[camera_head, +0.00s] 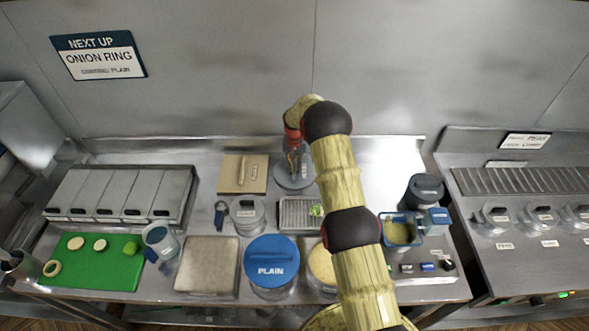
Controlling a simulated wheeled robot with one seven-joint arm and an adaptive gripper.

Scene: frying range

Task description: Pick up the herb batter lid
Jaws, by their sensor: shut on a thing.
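A grey round lid (283,184) shows under my gripper near the back of the steel counter. It matches the herb batter lid in shape, but I can read no label on it. My gripper (295,168) points down at the lid's middle and is shut on it. I cannot tell whether the lid is clear of the counter. An open tub of pale batter (321,266) stands at the front, partly hidden by my arm. Beside it is a tub with a blue lid marked PLAIN (271,258).
A tan box (242,174) lies left of the lid, and a wire rack tray (300,214) is in front of it. A clear lidded jar (248,214) and a dark lidded pot (425,190) stand nearby. A green board (95,275) lies far left.

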